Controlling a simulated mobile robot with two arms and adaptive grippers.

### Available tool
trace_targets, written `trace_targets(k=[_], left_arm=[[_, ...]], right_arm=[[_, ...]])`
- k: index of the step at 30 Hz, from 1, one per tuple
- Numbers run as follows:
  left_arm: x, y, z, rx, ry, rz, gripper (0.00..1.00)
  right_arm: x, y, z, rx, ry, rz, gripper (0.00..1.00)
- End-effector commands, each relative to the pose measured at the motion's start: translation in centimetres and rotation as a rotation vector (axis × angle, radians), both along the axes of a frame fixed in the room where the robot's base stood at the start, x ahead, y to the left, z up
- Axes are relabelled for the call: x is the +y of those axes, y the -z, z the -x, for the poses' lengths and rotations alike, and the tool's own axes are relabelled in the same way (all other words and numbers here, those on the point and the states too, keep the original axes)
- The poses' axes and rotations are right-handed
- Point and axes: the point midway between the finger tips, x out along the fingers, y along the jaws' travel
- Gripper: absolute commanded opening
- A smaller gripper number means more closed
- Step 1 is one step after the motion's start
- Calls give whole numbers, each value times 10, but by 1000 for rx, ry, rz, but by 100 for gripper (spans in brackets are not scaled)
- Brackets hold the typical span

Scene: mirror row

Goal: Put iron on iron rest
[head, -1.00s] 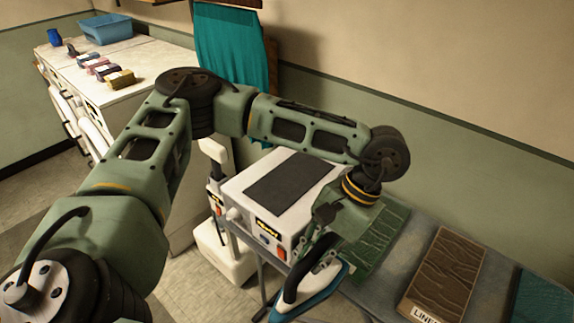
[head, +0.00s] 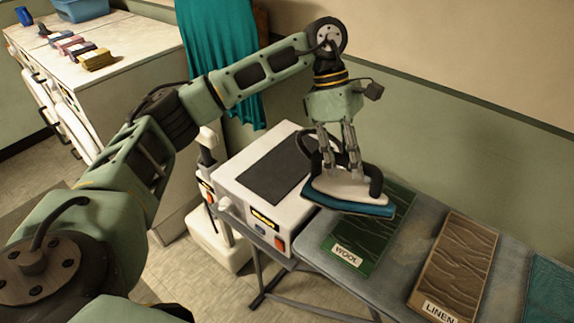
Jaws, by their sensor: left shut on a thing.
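The iron (head: 348,190) has a white body, a black handle and a teal soleplate. My left gripper (head: 342,172) is shut on its handle, with the fingers pointing down. The iron is held above the green wool mat, near the right side of the white station. The iron rest looks to be the dark pad (head: 276,168) on top of this white station (head: 243,193); the pad is empty. The iron is to the right of the pad. My right gripper is not in view.
The ironing board (head: 394,258) carries a green wool mat (head: 371,242), a brown linen mat (head: 455,262) and a teal mat (head: 549,290). A white cabinet (head: 110,75) with small coloured blocks stands at the back left. A teal cloth (head: 222,60) hangs behind the station.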

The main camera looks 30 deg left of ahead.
Motion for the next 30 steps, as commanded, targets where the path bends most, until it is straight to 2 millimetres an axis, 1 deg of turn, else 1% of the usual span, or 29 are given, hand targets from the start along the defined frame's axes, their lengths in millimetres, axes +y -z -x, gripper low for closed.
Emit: trace_targets(k=[1, 3, 6, 12, 18, 21, 24, 28, 30], left_arm=[[3, -3, -7, -6, -92, 7, 0], [9, -8, -16, -6, -233, 7, 0], [19, -14, -30, -7, -431, 7, 0], [45, -24, -53, -7, -825, 6, 0], [72, -31, -70, -5, -1158, 7, 0], [82, -34, -75, -4, -1275, 6, 0], [89, -35, -78, -3, -1351, 6, 0], [100, -33, -80, -2, -1398, 5, 0], [109, -28, -79, 1, -1406, 2, 0]], right_arm=[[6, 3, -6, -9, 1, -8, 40], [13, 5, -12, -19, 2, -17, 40], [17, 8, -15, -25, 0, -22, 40], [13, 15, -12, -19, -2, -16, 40], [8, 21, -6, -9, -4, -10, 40], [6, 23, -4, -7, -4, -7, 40], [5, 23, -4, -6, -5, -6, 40], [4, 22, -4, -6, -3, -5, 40], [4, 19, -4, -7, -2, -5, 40]])
